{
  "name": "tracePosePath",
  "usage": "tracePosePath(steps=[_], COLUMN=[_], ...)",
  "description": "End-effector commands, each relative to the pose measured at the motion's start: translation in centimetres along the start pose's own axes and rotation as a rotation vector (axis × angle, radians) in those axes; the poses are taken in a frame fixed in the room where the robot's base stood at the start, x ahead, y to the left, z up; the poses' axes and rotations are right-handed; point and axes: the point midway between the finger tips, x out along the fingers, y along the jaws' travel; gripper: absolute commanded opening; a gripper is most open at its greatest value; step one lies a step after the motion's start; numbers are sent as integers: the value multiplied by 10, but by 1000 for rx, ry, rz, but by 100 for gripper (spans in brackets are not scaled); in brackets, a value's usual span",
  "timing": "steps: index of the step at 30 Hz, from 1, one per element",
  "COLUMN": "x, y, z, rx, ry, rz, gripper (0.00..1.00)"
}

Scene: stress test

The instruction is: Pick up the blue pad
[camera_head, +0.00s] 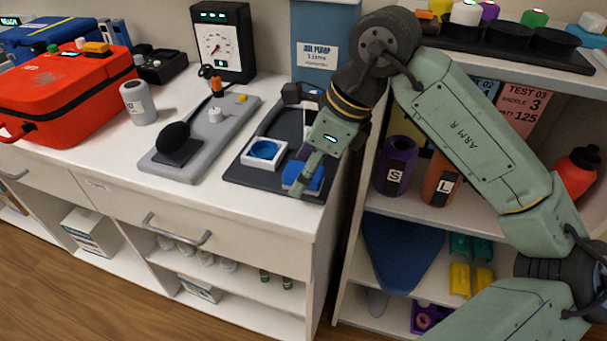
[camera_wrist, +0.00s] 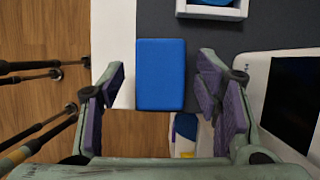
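The blue pad (camera_wrist: 160,62) is a flat rectangle with rounded corners. In the wrist view it lies between the two fingers of my gripper (camera_wrist: 161,82), with gaps on both sides. My gripper is open. In the head view my gripper (camera_head: 304,184) points down at the front right of the dark tray (camera_head: 241,176), over the blue pad (camera_head: 291,172). The fingers cover part of the pad there. I cannot tell the height of the fingertips above the pad.
A white square holder (camera_head: 258,163) with a round blue piece sits left of the pad. A grey board (camera_head: 206,146) with a black knob lies further left. The counter's edge is close, with shelves (camera_head: 405,207) to the right. Dark poles (camera_wrist: 30,78) show over the floor.

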Motion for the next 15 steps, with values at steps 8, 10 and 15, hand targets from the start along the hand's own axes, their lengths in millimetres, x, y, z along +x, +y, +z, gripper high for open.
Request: tracePosePath(steps=[8, 10, 15], x=[0, 0, 0], y=[0, 0, 0], z=[0, 0, 0], rx=[0, 0, 0], ry=[0, 0, 0], rz=[0, 0, 0], gripper=[37, 32, 21])
